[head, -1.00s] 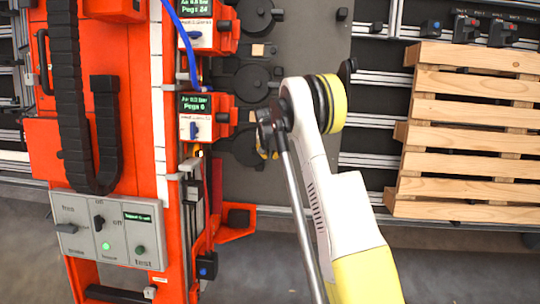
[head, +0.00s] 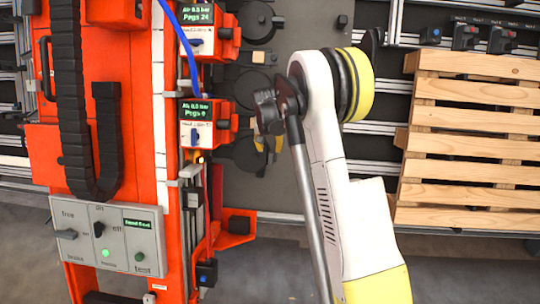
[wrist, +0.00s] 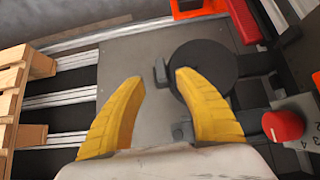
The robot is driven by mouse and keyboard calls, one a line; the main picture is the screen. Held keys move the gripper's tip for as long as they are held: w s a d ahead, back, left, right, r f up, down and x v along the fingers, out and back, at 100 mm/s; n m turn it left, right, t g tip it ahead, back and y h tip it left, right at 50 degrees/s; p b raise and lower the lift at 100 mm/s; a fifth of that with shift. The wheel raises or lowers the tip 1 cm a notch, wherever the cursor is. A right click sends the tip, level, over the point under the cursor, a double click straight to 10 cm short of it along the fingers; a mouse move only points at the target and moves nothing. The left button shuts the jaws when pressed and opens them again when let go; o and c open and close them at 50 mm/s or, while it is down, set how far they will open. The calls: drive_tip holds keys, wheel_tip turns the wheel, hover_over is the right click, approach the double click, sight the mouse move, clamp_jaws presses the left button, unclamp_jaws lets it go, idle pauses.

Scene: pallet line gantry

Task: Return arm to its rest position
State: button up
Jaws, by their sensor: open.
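My arm rises through the middle of the head view, a white and yellow link with a dark rod beside it. The fingers are over a grey plate (wrist: 122,62), and the right finger overlaps a black round disc (wrist: 208,65). In the head view the gripper is mostly hidden behind the arm; a bit of yellow shows at the black disc near the orange machine.
An orange machine (head: 120,50) with a control panel (head: 106,235) and small displays stands at the left. A wooden pallet (head: 470,140) stands at the right. A red knob (wrist: 283,125) is right of the fingers in the wrist view. Grey floor (head: 470,270) shows below.

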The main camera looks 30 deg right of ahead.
drive_tip(key=shift+s+a+r, duration=0.1)
drive_tip(key=shift+s+r, duration=0.05)
drive_tip(key=shift+r, duration=0.55)
drive_tip(key=s+a+r+n+t, duration=0.1)
drive_tip(key=s+a+r+n, duration=0.1)
drive_tip(key=s+a+r, duration=0.6)
drive_tip(key=s+a+r+n+t, duration=0.1)
drive_tip(key=s+a+r, duration=0.2)
drive_tip(key=s+r, duration=0.55)
drive_tip(key=s+a+n+t+y, duration=0.1)
drive_tip(key=s+a, duration=0.3)
drive_tip(key=s, duration=0.5)
drive_tip(key=s+a+n+t+y, duration=0.1)
drive_tip(key=s+a, duration=0.3)
drive_tip(key=s, duration=0.5)
drive_tip(key=shift+s+a+r+n, duration=0.25)
drive_tip(key=shift+r+n, duration=0.2)
drive_tip(key=shift+n, duration=0.45)
drive_tip(key=shift+o, duration=0.4)
